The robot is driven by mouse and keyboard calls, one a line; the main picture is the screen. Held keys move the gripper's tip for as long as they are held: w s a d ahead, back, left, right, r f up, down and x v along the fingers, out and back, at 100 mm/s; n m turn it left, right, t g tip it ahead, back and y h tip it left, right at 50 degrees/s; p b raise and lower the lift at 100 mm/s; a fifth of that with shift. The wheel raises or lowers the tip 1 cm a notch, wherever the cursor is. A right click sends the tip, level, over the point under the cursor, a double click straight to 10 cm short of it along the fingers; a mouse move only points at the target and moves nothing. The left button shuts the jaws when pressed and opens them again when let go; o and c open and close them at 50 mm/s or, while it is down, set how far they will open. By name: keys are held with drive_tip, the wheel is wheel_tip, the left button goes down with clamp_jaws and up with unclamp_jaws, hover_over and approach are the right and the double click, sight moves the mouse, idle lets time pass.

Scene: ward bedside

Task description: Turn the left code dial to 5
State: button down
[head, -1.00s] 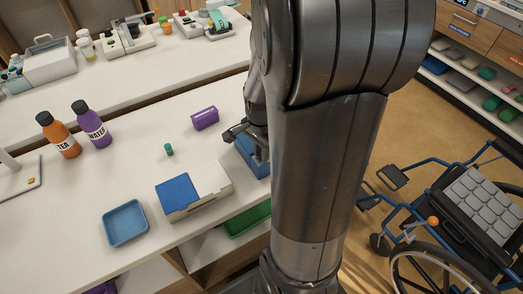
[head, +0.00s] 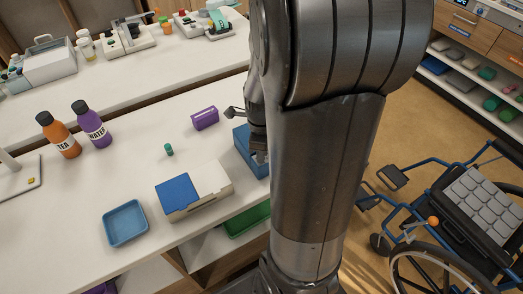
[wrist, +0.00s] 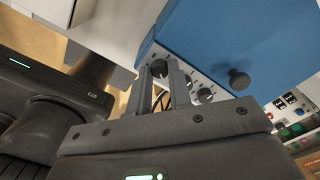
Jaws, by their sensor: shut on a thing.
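The blue code box (wrist: 225,40) fills the upper right of the wrist view. Its pale front face carries a row of dark round dials, and a larger dark knob (wrist: 238,78) sticks out from its blue side. The leftmost dial (wrist: 159,68) in the wrist view lies between the fingertips of my gripper (wrist: 160,75), which is shut on it. Two more dials show to its right. I cannot read any numbers on the dials. In the head view the box (head: 243,145) stands on the counter, and my arm hides its right part and the fingertips.
On the counter (head: 90,185) are a purple box (head: 205,118), a small green cylinder (head: 169,149), a blue-and-white box (head: 200,202), a blue tray (head: 126,222) and two bottles (head: 92,124). A wheelchair (head: 470,215) stands right of my arm.

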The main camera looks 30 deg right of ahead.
drive_tip(key=m, duration=0.6)
drive_tip(key=shift+m, duration=0.3)
drive_tip(key=m, duration=0.5)
drive_tip(key=shift+m, duration=0.4)
drive_tip(key=c, duration=1.6)
unclamp_jaws()
drive_tip(key=shift+r, duration=5.45)
